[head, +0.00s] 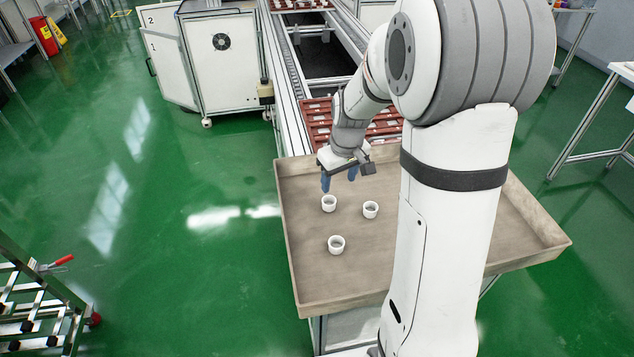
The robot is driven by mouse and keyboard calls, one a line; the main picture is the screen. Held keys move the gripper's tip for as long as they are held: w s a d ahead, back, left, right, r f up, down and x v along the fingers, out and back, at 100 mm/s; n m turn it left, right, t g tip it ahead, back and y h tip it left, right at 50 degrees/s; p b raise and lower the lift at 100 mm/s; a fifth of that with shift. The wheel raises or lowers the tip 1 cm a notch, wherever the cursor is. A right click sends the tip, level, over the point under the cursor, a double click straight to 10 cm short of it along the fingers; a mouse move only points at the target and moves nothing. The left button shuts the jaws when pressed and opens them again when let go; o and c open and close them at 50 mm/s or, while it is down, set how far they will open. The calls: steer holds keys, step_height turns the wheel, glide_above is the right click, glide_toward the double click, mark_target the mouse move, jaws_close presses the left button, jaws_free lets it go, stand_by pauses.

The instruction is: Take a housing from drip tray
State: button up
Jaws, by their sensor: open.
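The drip tray (300,262) is a shallow beige-brown tray with low walls on a stand in front of me. Three small white ring-shaped housings show in its left half: a far-left one (328,204), one to the right of it (370,210), and a nearer one (336,245). My gripper (338,181) has blue fingers, points down over the far-left part of the tray, and is open and empty. Its fingertips are just above and beyond the far-left housing. I cannot tell whether they touch it. My arm hides the middle of the tray and anything behind it.
Red racks (318,122) sit on the conveyor (287,80) just behind the tray. A white cabinet (222,60) stands left of the conveyor. A metal step frame (35,300) with a red handle is at lower left. Green floor lies open to the left.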

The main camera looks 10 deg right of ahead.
glide_toward(329, 199)
steer(key=s, duration=0.2)
steer(key=shift+n, duration=0.4)
steer(key=f, duration=0.2)
steer(key=w+f, duration=0.1)
steer(key=f, duration=0.5)
steer(key=shift+w+a, duration=0.3)
steer(key=shift+w, duration=0.1)
steer(key=c, duration=1)
